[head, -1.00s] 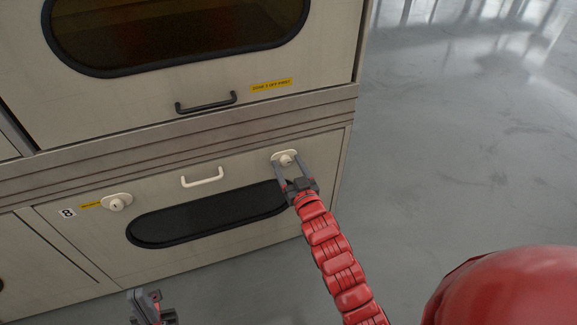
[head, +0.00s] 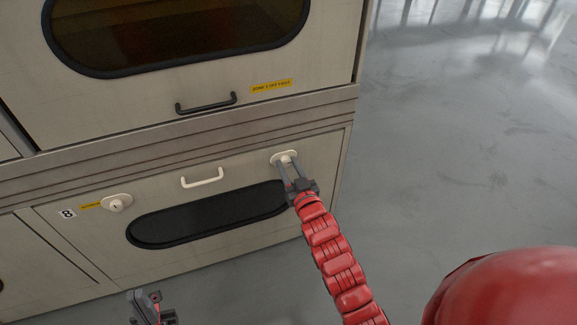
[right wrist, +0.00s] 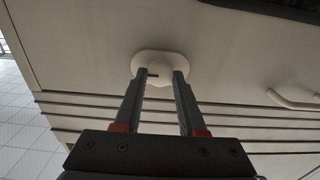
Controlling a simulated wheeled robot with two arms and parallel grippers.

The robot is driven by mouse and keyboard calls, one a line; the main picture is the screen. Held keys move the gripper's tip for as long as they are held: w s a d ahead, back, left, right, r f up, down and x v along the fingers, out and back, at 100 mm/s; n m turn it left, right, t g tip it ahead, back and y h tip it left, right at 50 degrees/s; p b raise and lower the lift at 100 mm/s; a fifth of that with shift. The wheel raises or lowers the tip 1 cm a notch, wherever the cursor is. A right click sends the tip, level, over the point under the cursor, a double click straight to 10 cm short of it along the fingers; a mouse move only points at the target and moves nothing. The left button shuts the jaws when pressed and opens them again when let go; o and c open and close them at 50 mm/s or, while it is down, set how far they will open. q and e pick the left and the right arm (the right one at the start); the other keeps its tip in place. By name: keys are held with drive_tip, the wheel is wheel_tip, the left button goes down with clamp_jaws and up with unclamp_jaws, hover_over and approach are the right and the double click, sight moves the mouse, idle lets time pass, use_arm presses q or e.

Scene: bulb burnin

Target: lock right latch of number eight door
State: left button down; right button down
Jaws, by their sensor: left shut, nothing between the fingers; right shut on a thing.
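The number eight door (head: 105,250) is the lower cream door, with an "8" label (head: 68,214) at its left. Its right latch (head: 283,156) is a cream oval plate with a knob, near the door's upper right corner. My right gripper (head: 287,163) is shut on the knob. In the right wrist view the fingers (right wrist: 161,76) stand on either side of the right latch (right wrist: 165,60), and a dark slot shows on the knob. The left latch (head: 117,203) is a similar plate near the label. My left gripper (head: 146,296) is shut and empty at the bottom of the head view.
A cream handle (head: 203,178) and a dark oval window (head: 205,217) are on the same door. An upper door with a black handle (head: 206,103) is above a ridged ledge (head: 190,138). Open grey floor (head: 460,150) lies to the right.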

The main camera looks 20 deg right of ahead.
drive_tip(key=shift+n+p, duration=0.3)
drive_tip(key=shift+n, duration=0.1)
idle(0.6)
drive_tip(key=shift+r+n+p, duration=0.1)
drive_tip(key=shift+n+p, duration=0.2)
drive_tip(key=shift+n, duration=0.2)
drive_tip(key=shift+a+n+p, duration=0.1)
drive_tip(key=shift+n+p, duration=0.25)
drive_tip(key=shift+n, duration=0.55)
drive_tip(key=n, duration=0.3)
drive_tip(key=shift+f+n, duration=0.2)
drive_tip(key=shift+n, duration=0.1)
drive_tip(key=n, duration=0.5)
drive_tip(key=shift+a+f, duration=0.1)
drive_tip(key=n+b, duration=0.1)
drive_tip(key=n, duration=0.4)
drive_tip(key=shift+n, duration=0.4)
